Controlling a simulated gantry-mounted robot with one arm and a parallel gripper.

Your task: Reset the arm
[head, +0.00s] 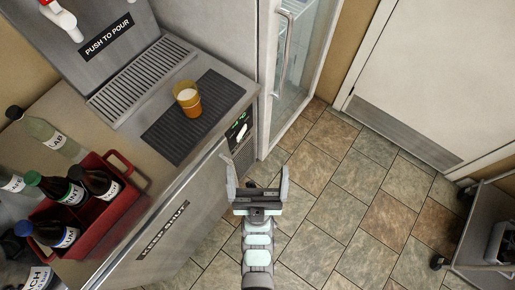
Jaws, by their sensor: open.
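My gripper (257,172) is open and empty. It hangs over the tiled floor, just off the right front edge of the counter, with its two fingers spread and pointing up in the picture. My arm reaches up from the bottom middle of the head view. Nothing is between the fingers, and no object appears to touch them.
An amber cup (187,98) stands on a dark mat (222,92) on the counter, left of my gripper. A red bottle carrier (112,222) holds several bottles. A glass-door fridge (297,60) stands ahead, a grey cart (478,235) at right. Open floor (345,190) lies between.

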